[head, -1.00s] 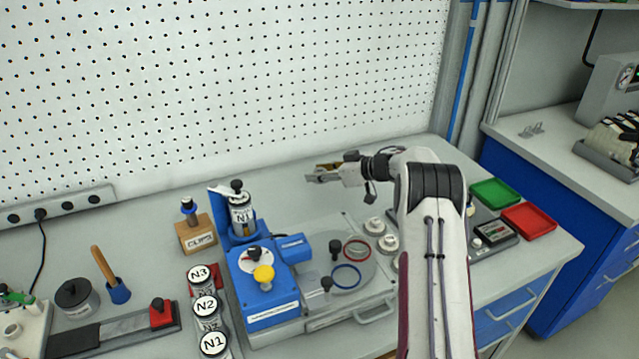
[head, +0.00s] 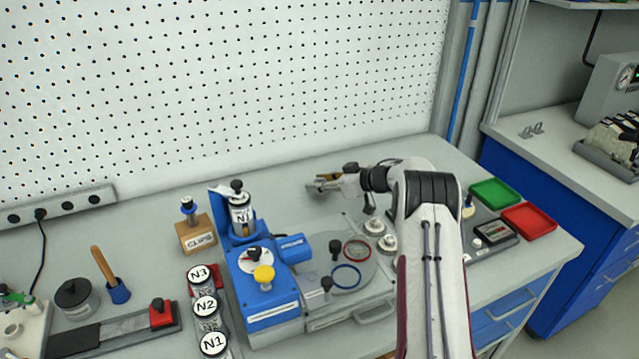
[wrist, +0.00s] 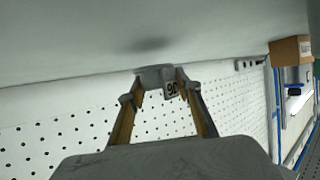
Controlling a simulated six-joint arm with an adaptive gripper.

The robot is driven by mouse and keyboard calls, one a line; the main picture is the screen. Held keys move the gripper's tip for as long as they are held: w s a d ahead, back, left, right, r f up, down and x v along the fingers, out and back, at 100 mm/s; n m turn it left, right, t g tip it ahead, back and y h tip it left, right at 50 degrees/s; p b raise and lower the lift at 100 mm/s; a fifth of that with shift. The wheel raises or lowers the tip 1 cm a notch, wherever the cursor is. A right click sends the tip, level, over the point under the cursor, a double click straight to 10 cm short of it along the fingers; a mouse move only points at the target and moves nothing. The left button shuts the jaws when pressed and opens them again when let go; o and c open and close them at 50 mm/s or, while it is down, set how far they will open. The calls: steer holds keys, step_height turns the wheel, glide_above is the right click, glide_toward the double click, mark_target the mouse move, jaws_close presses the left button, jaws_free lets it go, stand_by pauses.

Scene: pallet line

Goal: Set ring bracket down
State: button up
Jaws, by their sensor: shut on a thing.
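The ring bracket (wrist: 153,74) is a small grey piece with a flat face and a small black-and-white label tag. It sits between the fingertips of my gripper (wrist: 160,87) in the wrist view, and the gripper is shut on it. A soft dark shadow lies on the grey bench top just beyond it, and I cannot tell whether it touches the surface. In the head view my gripper (head: 328,182) is low over the back of the bench, behind the blue machine's round plate. The bracket is small there and partly hidden by the fingers.
The bench top (head: 290,200) around the gripper is clear. The pegboard wall (head: 230,90) stands behind. The blue machine (head: 265,290), a wooden clips box (head: 196,236) and two grey round pieces (head: 375,226) stand nearer the front. Green (head: 495,192) and red (head: 528,218) trays lie right.

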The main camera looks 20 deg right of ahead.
steer(key=shift+f, duration=0.6)
steer(key=o, duration=1.2)
steer(key=shift+r, duration=0.1)
steer(key=shift+r, duration=0.4)
steer(key=shift+s+d+r, duration=0.15)
steer(key=shift+r, duration=0.05)
steer(key=v, duration=1.1)
steer(key=shift+s, duration=0.25)
steer(key=shift+d+r, duration=0.1)
steer(key=shift+r, duration=0.1)
